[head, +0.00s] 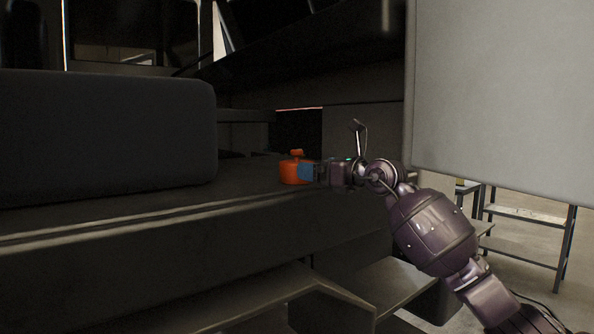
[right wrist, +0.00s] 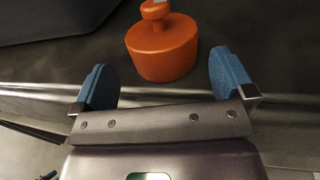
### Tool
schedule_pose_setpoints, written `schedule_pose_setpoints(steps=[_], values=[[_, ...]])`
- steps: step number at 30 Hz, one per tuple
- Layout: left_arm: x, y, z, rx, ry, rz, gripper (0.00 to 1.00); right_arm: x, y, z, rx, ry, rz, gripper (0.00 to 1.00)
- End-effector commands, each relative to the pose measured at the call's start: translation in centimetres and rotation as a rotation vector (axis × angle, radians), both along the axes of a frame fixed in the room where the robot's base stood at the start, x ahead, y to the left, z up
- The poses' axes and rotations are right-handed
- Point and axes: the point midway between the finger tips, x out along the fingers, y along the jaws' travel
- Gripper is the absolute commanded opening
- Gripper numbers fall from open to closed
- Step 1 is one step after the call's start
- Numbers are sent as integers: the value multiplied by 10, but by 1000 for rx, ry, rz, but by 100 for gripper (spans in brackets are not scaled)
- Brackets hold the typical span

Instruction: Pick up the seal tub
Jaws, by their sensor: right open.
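The seal tub is an orange round tub (head: 291,171) with a small knob on top. It stands upright on the dark ledge in the head view. In the right wrist view the tub (right wrist: 163,49) is at the top middle, just beyond and partly between the blue fingertips. My right gripper (head: 308,172) is beside the tub on its right in the head view, and a blue finger overlaps the tub's edge there. In the right wrist view my right gripper (right wrist: 163,80) is open and its fingers are apart from the tub. My left gripper is not in view.
A large dark padded block (head: 105,135) stands on the ledge to the left. The dark ledge (head: 170,240) has a pale strip along its front. A big grey panel (head: 505,90) fills the upper right. A metal shelf rack (head: 525,215) stands behind at right.

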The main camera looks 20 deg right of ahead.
Motion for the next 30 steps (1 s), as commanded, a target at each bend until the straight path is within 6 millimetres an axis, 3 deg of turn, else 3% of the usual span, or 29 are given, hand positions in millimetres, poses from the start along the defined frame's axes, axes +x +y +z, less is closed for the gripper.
schedule_pose_setpoints(steps=[12,21,28,30], values=[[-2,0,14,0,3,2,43,40,23,7,2,0,1,100],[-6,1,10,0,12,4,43,43,24,5,0,-1,1,100],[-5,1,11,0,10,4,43,43,24,5,0,0,1,66],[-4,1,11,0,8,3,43,43,24,6,1,-1,1,66]])
